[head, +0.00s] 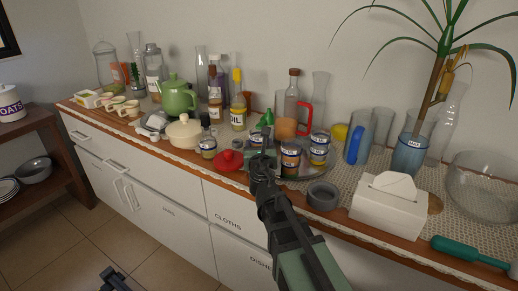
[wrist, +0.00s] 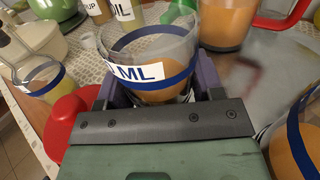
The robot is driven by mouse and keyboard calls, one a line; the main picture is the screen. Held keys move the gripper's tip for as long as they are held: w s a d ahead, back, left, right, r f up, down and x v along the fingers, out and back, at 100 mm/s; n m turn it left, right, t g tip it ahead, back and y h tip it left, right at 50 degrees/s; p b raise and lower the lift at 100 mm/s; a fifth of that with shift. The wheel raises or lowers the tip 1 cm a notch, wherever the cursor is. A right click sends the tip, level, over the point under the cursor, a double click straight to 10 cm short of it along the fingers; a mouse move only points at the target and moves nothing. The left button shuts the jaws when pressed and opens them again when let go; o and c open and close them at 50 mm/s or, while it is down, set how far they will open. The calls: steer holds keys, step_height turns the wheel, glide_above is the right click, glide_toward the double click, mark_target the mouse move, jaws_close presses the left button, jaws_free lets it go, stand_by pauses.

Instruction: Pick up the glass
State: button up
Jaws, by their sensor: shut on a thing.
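A clear glass (wrist: 148,45) with a blue band, a white label ending in "ML" and orange-brown colour in its lower part stands between my fingers in the wrist view. My gripper (wrist: 160,88) is shut on it, with one dark purple finger at each side. In the head view my gripper (head: 263,158) is over the front of the sideboard and mostly hides this glass. Two similar banded glasses (head: 290,158) (head: 319,148) stand just to its right.
A red lid (head: 228,161) lies close on the left, near a small banded glass (head: 208,147). A grey bowl-like ring (head: 322,196) and a tissue box (head: 390,206) are to the right. A red-handled jug (head: 290,108) stands behind. The sideboard is crowded.

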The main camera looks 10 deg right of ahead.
step_height(320, 180, up, 20)
steer(key=p, duration=2)
steer(key=o, duration=0.5)
steer(key=c, duration=0.7)
steer(key=shift+o, duration=0.2)
steer(key=w+d+r+m+g+h+p, duration=0.1)
steer(key=w+d+m+g+h, duration=0.1)
steer(key=w, duration=0.5)
steer(key=w+d+r+m+g+h+p, duration=0.2)
steer(key=w+d+m+h, duration=0.3)
steer(key=w+d+h, duration=0.1)
steer(key=shift+w+d+r, duration=0.15)
steer(key=shift+w+d, duration=0.25)
steer(key=shift+w, duration=0.4)
